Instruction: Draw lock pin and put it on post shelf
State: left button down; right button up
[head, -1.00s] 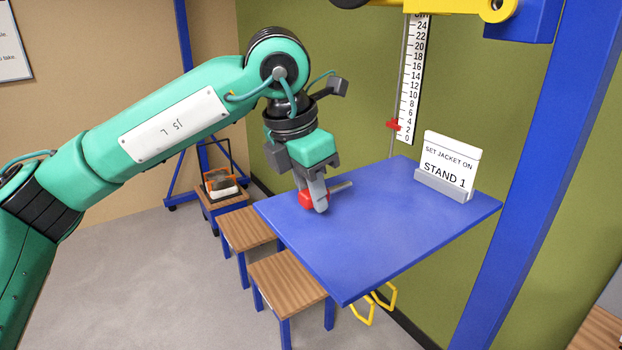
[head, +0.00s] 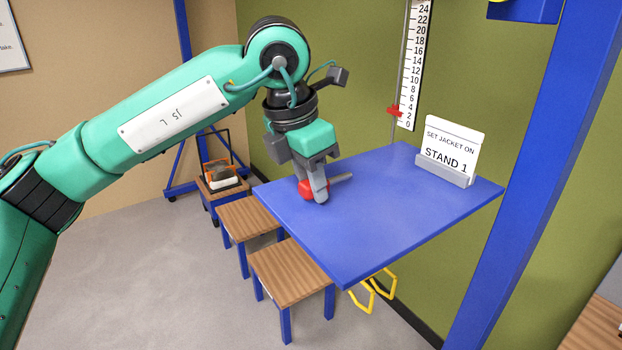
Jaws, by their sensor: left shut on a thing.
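My left gripper (head: 318,190) points down over the left part of the blue post shelf (head: 400,230). It is shut on the lock pin's red head (head: 306,188). The pin's grey shank (head: 342,177) sticks out to the right of the fingers, roughly level, low over the shelf top. I cannot tell whether the pin touches the shelf. The fingers hide part of the red head. My right gripper is out of view.
A sign in a grey holder (head: 446,173) reading "SET JACKET ON STAND 1" stands at the shelf's back right. A blue post (head: 530,170) rises at the right. Wooden-topped stands (head: 290,275) are left of the shelf. The shelf's middle and front are clear.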

pick_arm(q)
jog(key=shift+f+b, duration=0.4)
jog(key=shift+f, duration=0.1)
jog(key=c, duration=1.1)
grip_release()
jog(key=shift+r, duration=0.1)
jog(key=shift+s+a, duration=0.15)
jog(key=shift+a, duration=0.1)
jog(key=s+a+r+b, duration=0.2)
jog(key=s+a, duration=0.3)
jog(key=a, duration=0.3)
jog(key=shift+s+r, duration=0.15)
jog(key=shift+r, duration=0.35)
jog(key=shift+d, duration=0.1)
